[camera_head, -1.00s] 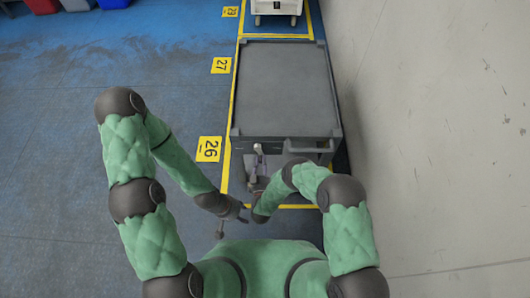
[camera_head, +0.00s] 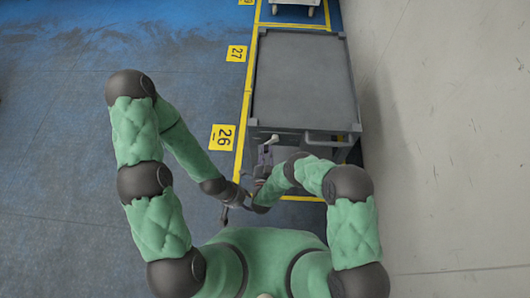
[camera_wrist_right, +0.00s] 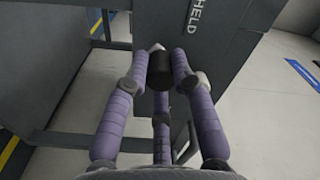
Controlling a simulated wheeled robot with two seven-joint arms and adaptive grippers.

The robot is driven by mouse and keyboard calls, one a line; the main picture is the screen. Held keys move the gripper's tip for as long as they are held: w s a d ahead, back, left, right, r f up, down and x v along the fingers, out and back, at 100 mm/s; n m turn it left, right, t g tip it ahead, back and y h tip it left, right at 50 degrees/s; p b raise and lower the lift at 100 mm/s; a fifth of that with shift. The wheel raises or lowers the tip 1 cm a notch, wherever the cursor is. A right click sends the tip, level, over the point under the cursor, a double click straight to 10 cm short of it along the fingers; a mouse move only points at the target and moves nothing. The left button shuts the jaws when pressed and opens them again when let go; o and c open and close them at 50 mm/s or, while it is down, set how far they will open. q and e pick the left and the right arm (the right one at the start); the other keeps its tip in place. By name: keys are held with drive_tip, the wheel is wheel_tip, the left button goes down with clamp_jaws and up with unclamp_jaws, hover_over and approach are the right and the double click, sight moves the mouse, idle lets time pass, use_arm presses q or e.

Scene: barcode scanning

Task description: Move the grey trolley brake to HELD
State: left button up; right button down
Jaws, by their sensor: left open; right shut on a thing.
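The grey trolley (camera_head: 305,80) stands ahead of me, its flat top bare. A light-coloured lever tip (camera_head: 272,139) shows at its near left end, above my right gripper (camera_head: 264,165). In the right wrist view, the purple fingers of my right gripper (camera_wrist_right: 160,85) are shut around a black knob (camera_wrist_right: 160,72), which I take as the brake handle. The word HELD (camera_wrist_right: 193,17) is printed on the grey panel just above and right of the knob. The lever below the knob is mostly hidden by the fingers. My left gripper (camera_head: 226,212) is open and empty, low beside the right forearm.
Yellow floor lines and a 26 marker (camera_head: 222,137) lie to the left, where blue floor is free. A white cart (camera_head: 297,5) stands behind.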

use_arm(q)
drive_tip(key=shift+a, duration=0.4)
use_arm(e)
drive_tip(key=shift+s+a+f+m, duration=0.2)
drive_tip(key=shift+s+a+m, duration=0.35)
drive_tip(key=shift+m, duration=0.25)
drive_tip(key=shift+w+a, duration=0.1)
drive_tip(key=shift+a, duration=0.1)
drive_tip(key=c, duration=1.3)
unclamp_jaws()
drive_tip(key=shift+o, duration=1.3)
drive_tip(key=shift+a, duration=0.1)
drive_tip(key=shift+w+r, duration=0.1)
use_arm(q)
drive_tip(key=shift+a, duration=0.25)
use_arm(e)
drive_tip(key=shift+w, duration=0.1)
use_arm(q)
drive_tip(key=shift+d, duration=0.1)
use_arm(e)
drive_tip(key=shift+w+d+r, duration=0.15)
drive_tip(key=shift+d, duration=0.1)
